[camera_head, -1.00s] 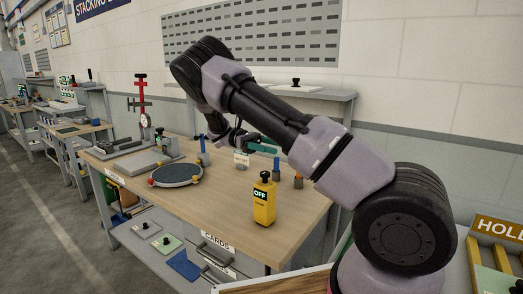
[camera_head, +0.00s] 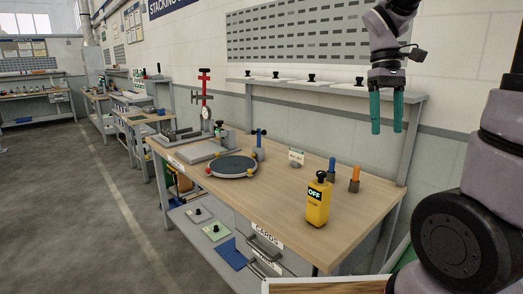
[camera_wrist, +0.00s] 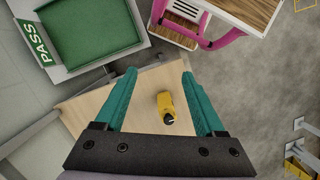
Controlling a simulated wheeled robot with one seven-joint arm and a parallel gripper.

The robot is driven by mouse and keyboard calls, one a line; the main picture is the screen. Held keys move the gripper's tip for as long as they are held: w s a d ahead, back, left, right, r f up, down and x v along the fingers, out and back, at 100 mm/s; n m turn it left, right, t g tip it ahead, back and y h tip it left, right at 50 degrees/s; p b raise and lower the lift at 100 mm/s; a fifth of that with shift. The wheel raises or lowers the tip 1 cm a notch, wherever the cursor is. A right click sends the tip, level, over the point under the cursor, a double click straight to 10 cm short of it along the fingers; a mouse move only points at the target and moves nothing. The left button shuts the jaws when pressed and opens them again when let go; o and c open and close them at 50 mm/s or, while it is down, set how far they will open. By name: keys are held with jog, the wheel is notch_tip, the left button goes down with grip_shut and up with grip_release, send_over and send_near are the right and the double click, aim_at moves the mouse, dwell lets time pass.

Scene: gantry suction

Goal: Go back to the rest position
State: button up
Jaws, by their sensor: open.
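My gripper (camera_head: 387,112) is raised high above the right end of the wooden workbench (camera_head: 345,240), its two teal fingers pointing down. The fingers are apart with nothing between them. The wrist view also shows my gripper (camera_wrist: 165,98), with the bench top far below. A yellow box marked OFF (camera_head: 318,205) stands upright on the bench; it also shows in the wrist view (camera_wrist: 166,103), well below the fingers and not touched.
The bench holds a round dark plate (camera_head: 232,165), a red stand (camera_head: 205,95), a small white card (camera_head: 296,156), and blue (camera_head: 331,168) and orange (camera_head: 354,178) posts. The wrist view shows a green PASS tray (camera_wrist: 90,28). Open floor (camera_head: 60,200) lies left.

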jog(key=s+a+r+m+t+y, duration=0.2)
jog(key=s+a+r+m+t, duration=0.2)
jog(key=t, duration=0.6)
jog(key=shift+s+a+r+m+y, duration=0.3)
jog(key=shift+s+r+m, duration=0.45)
jog(key=shift+r+m, duration=0.75)
jog(key=shift+f+m, duration=0.3)
